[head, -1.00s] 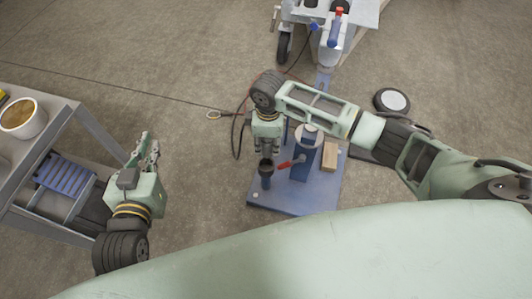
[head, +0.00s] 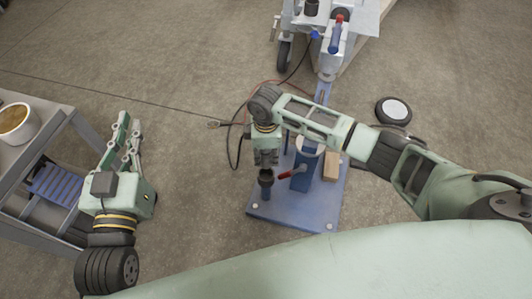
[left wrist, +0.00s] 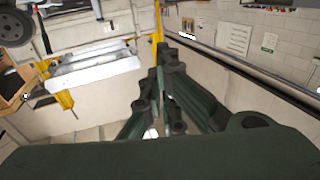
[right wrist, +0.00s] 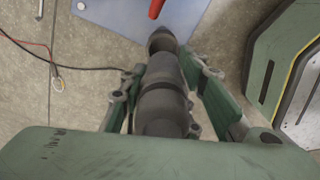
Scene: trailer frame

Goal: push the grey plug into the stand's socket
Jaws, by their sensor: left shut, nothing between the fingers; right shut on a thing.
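The grey plug (right wrist: 163,105) is a dark grey cylinder between the fingers of my right gripper (right wrist: 160,85) in the right wrist view. The right gripper (head: 266,162) is shut on it, right above the stand's dark socket (head: 265,179) in the head view. The plug is mostly hidden by the fingers there. The socket's dark rim (right wrist: 162,40) shows just beyond the plug's end; I cannot tell whether the plug has entered it. The stand's blue base plate (head: 290,212) lies on the floor. My left gripper (head: 128,122) is shut and empty, away to the left.
A red-handled lever (head: 290,174) and a wooden block (head: 331,166) sit on the stand close to the socket. A cable (head: 231,152) lies left of the stand. The trailer coupling (head: 335,45) is behind. A grey cart (head: 60,115) stands left, beside my left gripper.

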